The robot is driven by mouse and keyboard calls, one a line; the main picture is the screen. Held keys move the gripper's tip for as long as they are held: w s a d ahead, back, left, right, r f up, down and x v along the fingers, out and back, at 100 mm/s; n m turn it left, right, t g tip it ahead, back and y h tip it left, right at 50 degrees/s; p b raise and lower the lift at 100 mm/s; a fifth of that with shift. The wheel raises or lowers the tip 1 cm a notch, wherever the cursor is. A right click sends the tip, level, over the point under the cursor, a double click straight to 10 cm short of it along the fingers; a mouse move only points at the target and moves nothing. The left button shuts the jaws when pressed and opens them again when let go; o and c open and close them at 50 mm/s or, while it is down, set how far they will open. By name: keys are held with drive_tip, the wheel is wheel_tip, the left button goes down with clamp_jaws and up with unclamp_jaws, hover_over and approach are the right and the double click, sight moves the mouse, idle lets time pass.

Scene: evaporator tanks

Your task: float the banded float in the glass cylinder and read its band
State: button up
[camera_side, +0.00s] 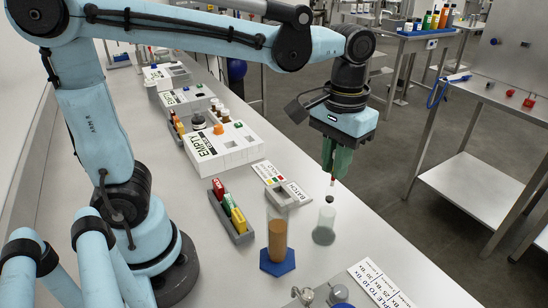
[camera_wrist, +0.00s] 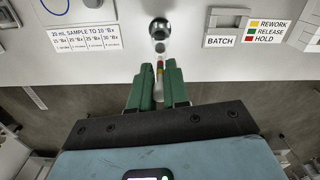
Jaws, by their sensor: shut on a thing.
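My gripper (camera_side: 333,172) points down with its green fingers shut on the thin banded float (camera_side: 332,182). The glass cylinder (camera_side: 277,236), full of brown liquid, stands upright on a blue hexagonal base (camera_side: 277,262), left of the bottle and apart from the gripper. The float's lower part is hard to make out.
A batch card with a small tray (camera_side: 289,192) lies behind the cylinder. A grey rack (camera_side: 231,214) of coloured blocks stands to its left. A sample sign (camera_side: 380,284) and metal pieces (camera_side: 304,294) are in front. The bench's right edge runs close past the bottle.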

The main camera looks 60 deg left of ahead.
wheel_tip(320, 180, up, 7)
hover_over(277, 210)
drive_tip(key=d, duration=0.1)
drive_tip(key=shift+s+d, duration=0.2)
drive_tip(key=shift+s, duration=0.2)
drive_tip(key=shift+f, duration=0.15)
drive_tip(key=shift+f, duration=6.3)
drive_tip(key=o, duration=0.6)
drive_tip(key=shift+o, duration=0.5)
wheel_tip(277, 210, up, 14)
drive_tip(key=shift+w+r, duration=0.25)
drive_tip(key=shift+w, duration=0.05)
drive_tip(key=w+a+f+m+t, duration=0.1)
drive_tip(key=w+a+f+t, duration=0.2)
drive_tip(key=f, duration=0.3)
drive_tip(key=w+a+f+t, duration=0.4)
drive_tip(key=a+f, duration=0.1)
drive_tip(key=shift+a+f+m, duration=0.25)
drive_tip(key=shift+f+m, duration=0.15)
